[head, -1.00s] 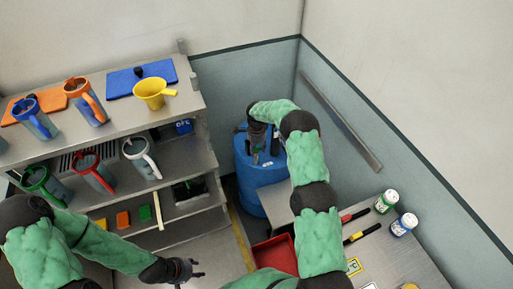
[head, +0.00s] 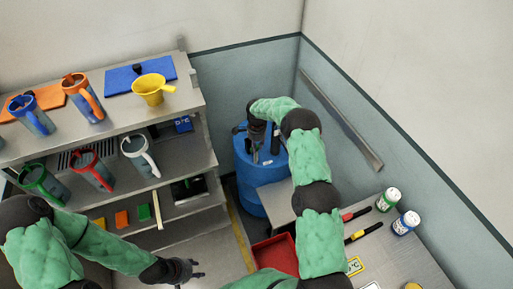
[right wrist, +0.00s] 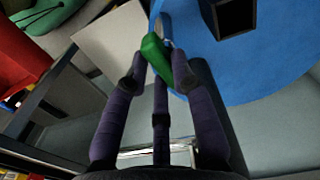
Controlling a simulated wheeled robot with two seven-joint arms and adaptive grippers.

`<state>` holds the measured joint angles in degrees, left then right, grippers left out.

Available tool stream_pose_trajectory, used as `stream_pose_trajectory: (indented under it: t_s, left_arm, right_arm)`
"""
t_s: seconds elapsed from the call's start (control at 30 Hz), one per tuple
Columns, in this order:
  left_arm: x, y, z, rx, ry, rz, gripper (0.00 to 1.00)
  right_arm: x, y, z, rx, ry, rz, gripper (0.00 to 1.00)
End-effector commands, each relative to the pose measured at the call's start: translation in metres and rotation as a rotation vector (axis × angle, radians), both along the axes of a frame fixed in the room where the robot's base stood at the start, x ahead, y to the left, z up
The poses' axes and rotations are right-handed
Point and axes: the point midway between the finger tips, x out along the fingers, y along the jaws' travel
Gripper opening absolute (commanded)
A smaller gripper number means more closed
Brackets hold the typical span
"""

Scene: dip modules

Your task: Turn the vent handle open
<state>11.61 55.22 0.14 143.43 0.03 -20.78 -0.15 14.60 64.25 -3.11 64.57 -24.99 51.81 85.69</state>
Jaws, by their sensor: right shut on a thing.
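The vent handle (right wrist: 154,52) is a green lever at the blue drum's edge in the right wrist view. My right gripper (right wrist: 158,78) has its dark fingers closed around the handle's near end. In the head view, my right gripper (head: 257,134) is over the top of the blue drum (head: 248,182) and hides the handle there. My left gripper (head: 187,270) is empty, fingers apart, low in front of the shelf unit and far from the drum.
A black block (right wrist: 232,14) stands on the drum top beside the handle. A red bin (head: 274,254) is in front of the drum. Shelves with jugs (head: 138,150) are at left. A bench (head: 395,262) with markers and two jars is at right.

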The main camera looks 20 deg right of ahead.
Motion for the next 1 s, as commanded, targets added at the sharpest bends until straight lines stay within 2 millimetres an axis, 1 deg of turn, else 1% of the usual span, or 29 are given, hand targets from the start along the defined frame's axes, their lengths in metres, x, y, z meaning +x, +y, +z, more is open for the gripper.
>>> stream_pose_trajectory:
  t_s: [0.03,0.1,0.4,0.7,1.0]
  left_arm:
    - [0.0,0.0,-0.008,0.0,0.0,0.0,0.4]
    - [0.0,0.0,-0.014,0.0,0.0,0.0,0.4]
    - [0.0,0.0,-0.038,0.0,0.0,0.0,0.4]
    - [0.0,0.0,-0.054,0.0,0.0,0.0,0.4]
    - [0.0,0.0,-0.064,0.0,0.0,0.0,0.4]
  right_arm:
    - [0.001,0.0,-0.003,0.0,-0.003,0.033,0.0]
    - [0.001,0.0,-0.003,0.0,-0.002,0.091,0.0]
    - [0.001,-0.001,-0.003,0.0,-0.001,0.375,0.0]
    - [0.002,-0.003,-0.002,-0.001,-0.001,0.66,0.0]
    - [0.003,-0.004,-0.001,-0.001,-0.001,0.944,0.0]
